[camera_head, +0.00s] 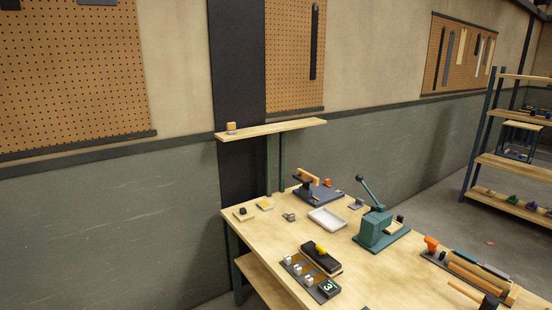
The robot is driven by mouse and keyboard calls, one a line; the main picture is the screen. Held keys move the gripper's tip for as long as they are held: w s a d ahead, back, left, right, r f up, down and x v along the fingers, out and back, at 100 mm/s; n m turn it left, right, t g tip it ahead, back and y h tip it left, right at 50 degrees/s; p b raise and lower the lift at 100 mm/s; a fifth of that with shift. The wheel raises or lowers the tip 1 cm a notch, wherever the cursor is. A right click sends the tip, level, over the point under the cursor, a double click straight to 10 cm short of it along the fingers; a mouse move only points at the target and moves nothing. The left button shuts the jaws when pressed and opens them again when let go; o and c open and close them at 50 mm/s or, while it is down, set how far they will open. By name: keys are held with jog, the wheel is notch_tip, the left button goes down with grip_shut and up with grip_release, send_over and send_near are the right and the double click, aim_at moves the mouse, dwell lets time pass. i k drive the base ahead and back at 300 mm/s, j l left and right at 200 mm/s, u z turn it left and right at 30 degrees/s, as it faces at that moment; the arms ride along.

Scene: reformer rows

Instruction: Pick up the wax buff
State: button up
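I cannot tell for certain which object is the wax buff. A small yellow piece (321,249) lies on a long black block (321,262) near the front of the workbench. A flat pale piece with a yellow top (265,204) lies near the bench's back left corner. Beside it is a wooden piece with a dark knob (243,214). A small tan block (231,128) stands on the narrow wall shelf above the bench. All are small in this view. My gripper is not in view.
The wooden workbench (289,235) also holds a white tray (327,219), a green lever press (380,232), a dark fixture (318,191) and a strip with several small parts (308,278). A wall shelf (272,128) overhangs its back left. A shelving rack (512,160) stands at right.

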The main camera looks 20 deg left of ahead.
aim_at(230, 126)
jog(key=i+j, duration=0.3)
jog(key=j, duration=0.2)
jog(key=i+j+u, duration=0.1)
jog(key=i+j, duration=0.25)
jog(key=j, duration=0.15)
jog(key=i+j, duration=0.3)
jog(key=j, duration=0.2)
jog(key=u, duration=0.05)
